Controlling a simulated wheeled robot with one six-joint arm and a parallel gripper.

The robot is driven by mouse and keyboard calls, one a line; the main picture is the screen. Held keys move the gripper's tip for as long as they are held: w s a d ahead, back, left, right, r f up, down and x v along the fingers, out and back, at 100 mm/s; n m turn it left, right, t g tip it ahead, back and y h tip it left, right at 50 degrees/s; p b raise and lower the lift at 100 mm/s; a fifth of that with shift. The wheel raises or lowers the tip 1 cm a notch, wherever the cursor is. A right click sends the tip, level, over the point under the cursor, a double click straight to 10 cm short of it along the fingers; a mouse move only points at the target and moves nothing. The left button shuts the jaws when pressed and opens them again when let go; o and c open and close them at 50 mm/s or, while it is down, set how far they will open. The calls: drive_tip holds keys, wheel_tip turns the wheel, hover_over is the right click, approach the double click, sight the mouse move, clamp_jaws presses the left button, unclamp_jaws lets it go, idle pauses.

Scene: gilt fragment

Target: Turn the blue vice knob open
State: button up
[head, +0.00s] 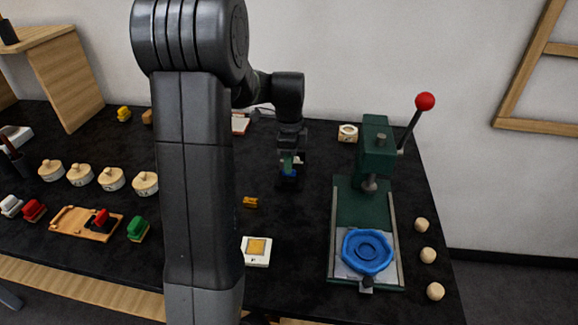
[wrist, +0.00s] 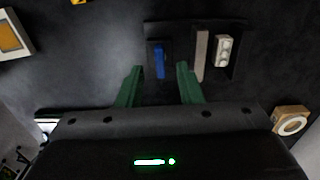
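The blue vice knob (wrist: 159,60) shows in the wrist view as a narrow upright blue bar on the left side of a small dark vice (wrist: 242,48). A grey bar (wrist: 201,55) and a pale block with round marks (wrist: 223,51) sit in the vice. My gripper (wrist: 158,70) has two green fingers, open and apart. In the wrist view the knob appears between the fingertips, with dark gaps at both sides; I cannot tell its depth below them. In the head view my gripper (head: 291,160) points down at mid-table and hides most of the vice.
A green press (head: 376,150) with a red-balled lever and blue dish (head: 367,251) stands to the right. A small yellow piece (head: 250,202) and a white square holder (head: 256,251) lie in front. Round wooden boxes (head: 112,179) stand left. Black tabletop around my gripper is mostly clear.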

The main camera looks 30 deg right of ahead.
drive_tip(key=shift+f, duration=1.25)
clamp_jaws()
drive_tip(key=shift+n, duration=0.3)
